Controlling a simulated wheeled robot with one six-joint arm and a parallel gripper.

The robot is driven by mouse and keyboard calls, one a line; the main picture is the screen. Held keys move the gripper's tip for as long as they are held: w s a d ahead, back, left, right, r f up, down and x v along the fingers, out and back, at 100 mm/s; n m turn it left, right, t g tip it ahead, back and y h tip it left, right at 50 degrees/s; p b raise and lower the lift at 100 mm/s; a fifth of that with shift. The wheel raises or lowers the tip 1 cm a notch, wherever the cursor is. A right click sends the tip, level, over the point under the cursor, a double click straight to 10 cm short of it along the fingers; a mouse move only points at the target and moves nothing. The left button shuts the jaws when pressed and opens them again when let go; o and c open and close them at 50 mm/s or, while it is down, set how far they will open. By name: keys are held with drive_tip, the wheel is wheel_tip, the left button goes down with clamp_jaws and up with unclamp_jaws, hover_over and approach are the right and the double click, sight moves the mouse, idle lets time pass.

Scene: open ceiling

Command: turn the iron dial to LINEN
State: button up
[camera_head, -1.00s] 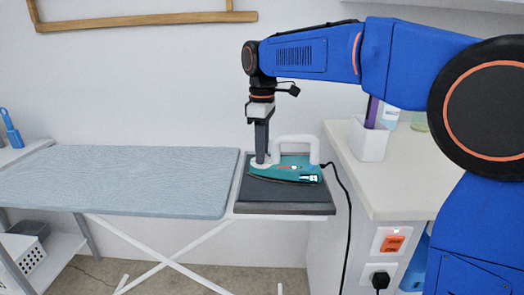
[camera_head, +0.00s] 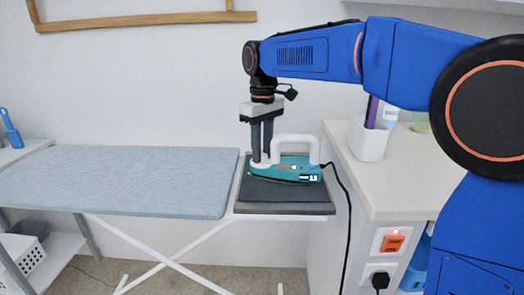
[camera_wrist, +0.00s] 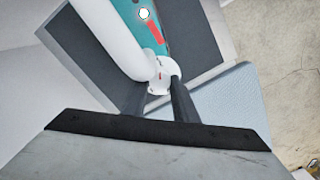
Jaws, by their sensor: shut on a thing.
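The teal and white iron (camera_head: 290,172) lies on a dark rest pad (camera_head: 285,208) at the right end of the ironing board. Its white handle (camera_head: 298,139) arches above it, and a small display shows on its side, too small to read. The white dial (camera_wrist: 160,85) is at the iron's front, with a small red mark. My gripper (camera_head: 262,160) points straight down, with its two fingers shut on opposite sides of the dial. In the wrist view my gripper (camera_wrist: 160,93) also shows there. The dial's setting labels are not legible.
The blue ironing board (camera_head: 120,180) is clear at left. A black cord (camera_head: 347,205) runs from the iron down past the counter (camera_head: 400,175). A white cup (camera_head: 369,140) stands on the counter. A lit orange switch (camera_head: 392,243) is on its front.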

sight(263, 155)
drive_tip(key=o, duration=1.1)
drive_tip(key=shift+c, duration=0.2)
wheel_tip(263, 155, up, 18)
drive_tip(key=shift+f, duration=0.25)
drive_tip(key=shift+w+d, duration=0.1)
